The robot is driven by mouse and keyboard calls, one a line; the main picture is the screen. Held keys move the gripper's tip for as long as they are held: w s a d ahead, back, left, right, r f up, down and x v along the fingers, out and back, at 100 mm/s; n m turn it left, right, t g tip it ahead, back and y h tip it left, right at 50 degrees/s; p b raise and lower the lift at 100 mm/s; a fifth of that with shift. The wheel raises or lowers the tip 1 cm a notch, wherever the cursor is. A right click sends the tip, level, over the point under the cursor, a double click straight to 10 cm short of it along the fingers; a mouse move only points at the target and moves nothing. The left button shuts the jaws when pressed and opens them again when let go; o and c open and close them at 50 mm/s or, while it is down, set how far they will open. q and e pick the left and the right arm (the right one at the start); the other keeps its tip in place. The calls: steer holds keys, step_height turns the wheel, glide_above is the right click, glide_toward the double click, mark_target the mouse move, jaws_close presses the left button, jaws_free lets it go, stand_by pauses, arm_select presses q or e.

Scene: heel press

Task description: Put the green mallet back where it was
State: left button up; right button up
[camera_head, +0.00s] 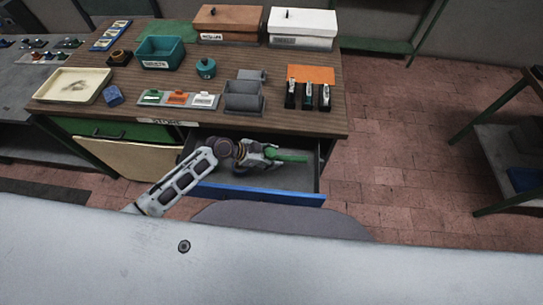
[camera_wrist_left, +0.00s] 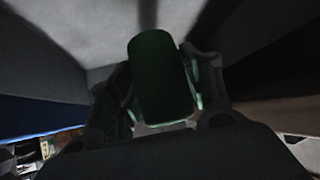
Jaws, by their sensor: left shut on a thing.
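The green mallet (camera_head: 290,158) is inside the open blue-fronted drawer (camera_head: 258,194) under the wooden table. Only part of its green body shows past my fingers in the head view. My left gripper (camera_head: 268,155) reaches into the drawer and is shut on the mallet. In the left wrist view, a dark green rounded end of the mallet (camera_wrist_left: 160,75) sits between the two fingers (camera_wrist_left: 163,105), with grey drawer surfaces around it. I cannot tell whether the mallet touches the drawer floor. My right gripper is not in view.
The wooden table (camera_head: 215,100) above holds a teal bin (camera_head: 160,52), a cream tray (camera_head: 73,86), a grey holder (camera_head: 243,98), and brown (camera_head: 229,22) and white (camera_head: 302,27) boxes. The table edge overhangs the drawer. A shelf (camera_head: 515,160) stands far right; red floor between is clear.

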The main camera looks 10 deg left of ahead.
arm_select(q)
steer(key=shift+f+b, duration=1)
steer(key=shift+f, duration=0.5)
steer(key=shift+f+b, duration=0.85)
steer(key=shift+f, duration=0.5)
steer(key=o, duration=1.7)
steer(key=shift+c, duration=0.2)
steer(key=shift+f, duration=0.1)
steer(key=shift+a, duration=0.15)
steer(key=v, duration=1.2)
